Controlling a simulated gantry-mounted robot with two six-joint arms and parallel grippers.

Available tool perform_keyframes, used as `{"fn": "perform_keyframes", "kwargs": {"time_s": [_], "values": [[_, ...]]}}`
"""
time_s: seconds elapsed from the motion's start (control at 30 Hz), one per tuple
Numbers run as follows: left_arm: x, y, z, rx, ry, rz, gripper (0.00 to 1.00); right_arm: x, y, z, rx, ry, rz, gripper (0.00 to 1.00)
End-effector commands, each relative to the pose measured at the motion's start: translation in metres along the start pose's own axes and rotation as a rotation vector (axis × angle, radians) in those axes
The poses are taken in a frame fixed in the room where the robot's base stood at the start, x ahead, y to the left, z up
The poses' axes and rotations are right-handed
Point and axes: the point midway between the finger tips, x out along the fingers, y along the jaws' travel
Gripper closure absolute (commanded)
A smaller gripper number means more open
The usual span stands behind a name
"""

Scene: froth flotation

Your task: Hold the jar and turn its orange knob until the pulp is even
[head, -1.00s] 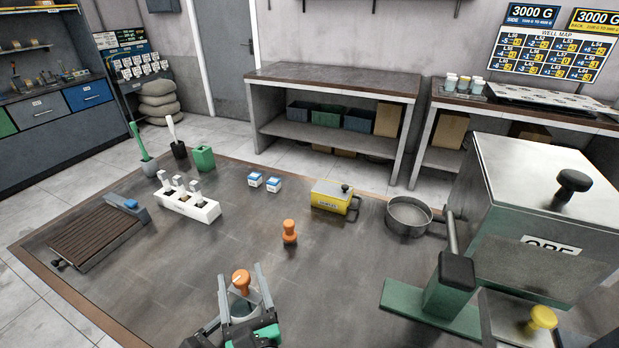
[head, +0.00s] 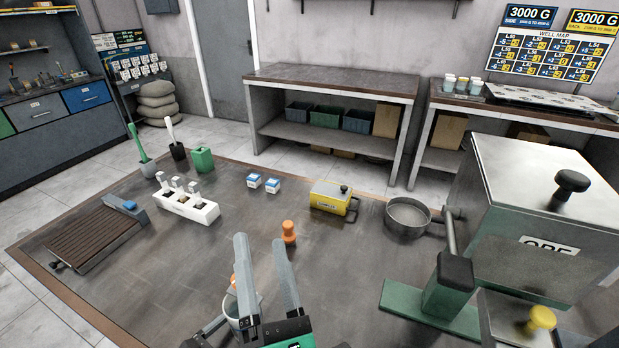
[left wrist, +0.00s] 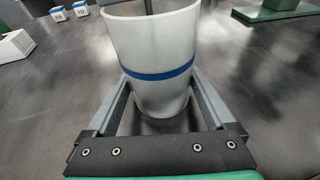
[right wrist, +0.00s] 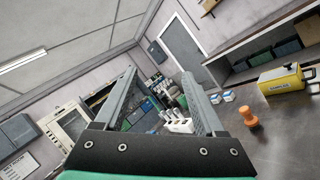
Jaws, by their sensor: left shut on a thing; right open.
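The jar (head: 233,318) stands at the near edge of the head view, partly hidden by my right gripper's finger. In the left wrist view it is a whitish cup (left wrist: 150,45) with a blue band and a grey stem rising from inside. My left gripper (left wrist: 158,88) is shut on the jar, one finger on each side. The orange knob (head: 234,284) above the jar is mostly hidden behind a right finger. My right gripper (head: 261,242) is open and empty, fingers pointing up, just right of the jar. The pulp cannot be seen.
A separate orange piece (head: 289,232) stands on the table beyond my right gripper. A yellow box (head: 328,198), a pan (head: 407,214), a white rack (head: 189,208) and small blue-white boxes (head: 272,185) stand farther back. A large grey machine (head: 530,200) fills the right side.

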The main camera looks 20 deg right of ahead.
Motion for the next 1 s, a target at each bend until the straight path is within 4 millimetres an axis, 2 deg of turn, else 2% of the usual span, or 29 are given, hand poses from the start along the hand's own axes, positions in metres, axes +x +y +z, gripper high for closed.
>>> {"fn": "perform_keyframes", "kwargs": {"time_s": [0.4, 0.6, 0.77, 1.0], "values": [[0.000, 0.000, 0.000, 0.000, 0.000, -0.001, 0.43, 0.020, 0.036, 0.089, 0.465, -0.192, 0.159, 0.28], [0.000, 0.000, 0.000, 0.000, 0.000, -0.001, 0.43, 0.022, 0.048, 0.120, 0.631, -0.243, 0.239, 0.28], [0.000, 0.000, 0.000, 0.000, 0.000, -0.001, 0.43, 0.022, 0.052, 0.131, 0.687, -0.258, 0.269, 0.28], [0.000, 0.000, 0.000, 0.000, 0.000, -0.001, 0.43, 0.022, 0.053, 0.132, 0.694, -0.258, 0.272, 0.28]]}}
